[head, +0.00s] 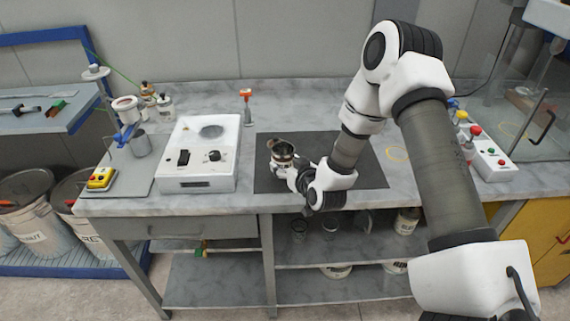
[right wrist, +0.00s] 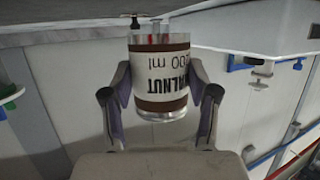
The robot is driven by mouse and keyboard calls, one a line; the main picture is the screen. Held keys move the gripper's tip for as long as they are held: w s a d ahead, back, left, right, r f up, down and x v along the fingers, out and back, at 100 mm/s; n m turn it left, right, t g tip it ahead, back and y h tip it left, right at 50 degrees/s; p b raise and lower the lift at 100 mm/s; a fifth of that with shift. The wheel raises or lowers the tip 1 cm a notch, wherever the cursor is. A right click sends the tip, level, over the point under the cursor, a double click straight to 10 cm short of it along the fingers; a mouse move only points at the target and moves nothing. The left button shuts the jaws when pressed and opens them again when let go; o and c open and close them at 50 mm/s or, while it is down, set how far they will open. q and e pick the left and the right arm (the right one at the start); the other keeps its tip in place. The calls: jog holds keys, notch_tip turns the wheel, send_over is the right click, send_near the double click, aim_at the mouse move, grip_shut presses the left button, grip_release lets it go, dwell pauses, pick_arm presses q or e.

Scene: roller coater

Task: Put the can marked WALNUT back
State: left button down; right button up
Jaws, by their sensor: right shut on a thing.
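The can marked WALNUT (head: 282,150) is a small metal can with an open top. In the right wrist view the can (right wrist: 160,85) has a white label between brown bands, reading "ALNUT" and "200 ml" upside down in the picture. My right gripper (head: 289,169) is shut on it, with one finger on each side. In the head view the can is over the dark mat (head: 330,145); I cannot tell whether it touches the mat. My left gripper is not in view.
A red-topped tool (head: 247,100) stands behind. A white button box (head: 490,158) is at right. Shelves below hold several cans and glass jars (head: 363,222).

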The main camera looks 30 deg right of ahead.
aim_at(285, 167)
jog(key=shift+w+d, duration=0.35)
jog(key=shift+w, duration=0.3)
jog(key=shift+w+d, duration=0.3)
jog(key=shift+w, duration=0.3)
notch_tip(285, 167, down, 4)
jog(key=shift+w+r+p, duration=0.15)
jog(key=shift+r+p, duration=0.05)
jog(key=shift+p, duration=0.6)
jog(key=shift+f, duration=0.15)
jog(key=shift+f+b, duration=0.15)
jog(key=shift+b, duration=0.2)
jog(key=o, duration=1.3)
jog(key=shift+c, duration=0.2)
